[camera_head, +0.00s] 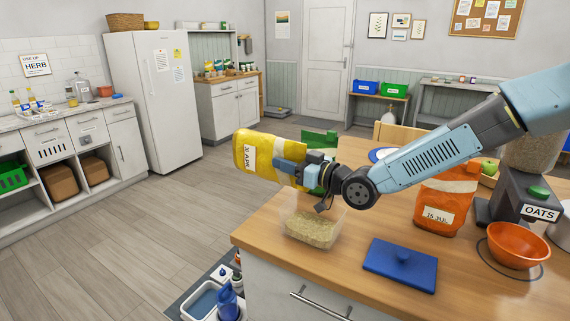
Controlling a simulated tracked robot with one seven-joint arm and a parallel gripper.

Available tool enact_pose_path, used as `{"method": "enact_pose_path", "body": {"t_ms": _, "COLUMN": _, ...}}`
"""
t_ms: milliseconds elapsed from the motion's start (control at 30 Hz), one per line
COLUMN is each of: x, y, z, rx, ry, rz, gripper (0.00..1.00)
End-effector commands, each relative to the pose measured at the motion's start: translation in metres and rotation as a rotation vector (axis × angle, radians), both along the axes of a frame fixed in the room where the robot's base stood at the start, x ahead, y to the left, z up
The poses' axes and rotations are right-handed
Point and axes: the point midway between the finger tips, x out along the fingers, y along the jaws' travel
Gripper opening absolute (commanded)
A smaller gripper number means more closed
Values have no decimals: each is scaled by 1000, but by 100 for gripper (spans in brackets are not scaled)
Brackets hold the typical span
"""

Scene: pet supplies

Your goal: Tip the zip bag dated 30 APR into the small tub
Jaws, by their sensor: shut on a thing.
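A yellow zip bag (268,150) with a white label is tilted on its side in the air, above and left of the tub. The label is turned sideways and looks like 30 APR. My gripper (291,172) is shut on the bag near its right end and partly hides it. The small clear tub (312,213) stands on the wooden counter below my gripper, with tan grains (313,231) in it. I cannot make out a falling stream. The bag's mouth is hidden or unclear.
A blue lid (400,262) lies right of the tub. An orange bag labelled 15 JUL (444,212) stands behind it, near an OATS dispenser (540,212) and an orange bowl (518,246). A green thing (321,140) is partly hidden behind my gripper. The counter's left edge is close to the tub.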

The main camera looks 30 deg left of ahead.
Motion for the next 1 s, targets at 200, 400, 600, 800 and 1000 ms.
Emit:
{"method": "enact_pose_path", "body": {"t_ms": 200, "x": 0, "y": -5, "z": 4, "rx": 77, "ry": -7, "rz": 0, "gripper": 0}}
{"method": "enact_pose_path", "body": {"t_ms": 400, "x": 0, "y": -10, "z": 7, "rx": 146, "ry": -11, "rz": -1, "gripper": 0}}
{"method": "enact_pose_path", "body": {"t_ms": 600, "x": -1, "y": -15, "z": 10, "rx": 216, "ry": -19, "rz": 0, "gripper": 0}}
{"method": "enact_pose_path", "body": {"t_ms": 800, "x": -1, "y": -20, "z": 12, "rx": 285, "ry": -23, "rz": -1, "gripper": 0}}
{"method": "enact_pose_path", "body": {"t_ms": 1000, "x": -2, "y": -22, "z": 13, "rx": 315, "ry": -29, "rz": 0, "gripper": 0}}
